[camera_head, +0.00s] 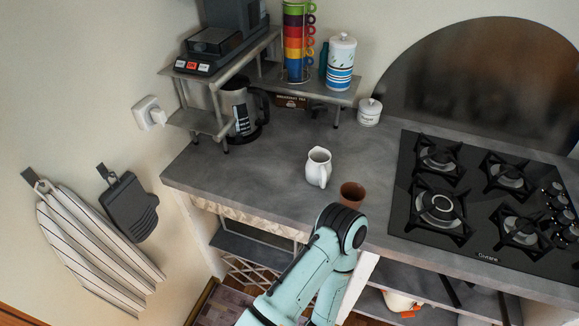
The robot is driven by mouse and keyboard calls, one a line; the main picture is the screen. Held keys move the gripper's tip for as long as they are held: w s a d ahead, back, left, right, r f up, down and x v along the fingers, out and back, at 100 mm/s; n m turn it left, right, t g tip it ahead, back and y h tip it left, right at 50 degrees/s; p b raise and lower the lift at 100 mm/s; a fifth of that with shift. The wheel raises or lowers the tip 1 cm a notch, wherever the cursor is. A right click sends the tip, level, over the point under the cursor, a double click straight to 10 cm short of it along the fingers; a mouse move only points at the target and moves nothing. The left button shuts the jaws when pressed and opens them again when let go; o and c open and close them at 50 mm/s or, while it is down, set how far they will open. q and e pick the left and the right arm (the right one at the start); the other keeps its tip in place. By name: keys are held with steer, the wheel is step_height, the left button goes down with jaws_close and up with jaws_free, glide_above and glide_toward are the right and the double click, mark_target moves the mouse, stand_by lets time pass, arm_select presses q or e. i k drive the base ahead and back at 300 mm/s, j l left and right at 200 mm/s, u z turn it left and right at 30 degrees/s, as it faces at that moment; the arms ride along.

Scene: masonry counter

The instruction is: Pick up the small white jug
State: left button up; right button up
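The small white jug (318,168) stands upright on the grey counter (255,165), left of a small brown cup (352,194). The jug's spout and open top show, and nothing is holding it. A pale green arm of mine (335,240) reaches up from the bottom of the view, bent at a dark joint just in front of the brown cup. Neither of my grippers shows in the view.
A black gas hob (478,204) fills the right of the counter. A metal shelf (318,88) at the back holds stacked coloured cups (294,45) and a striped canister (340,66). A kettle (238,105) and a white lidded pot (369,112) stand behind the jug. The counter left of the jug is clear.

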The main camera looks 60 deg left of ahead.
mark_target(318, 168)
steer(key=j+u, duration=0.15)
steer(key=u, duration=1.8)
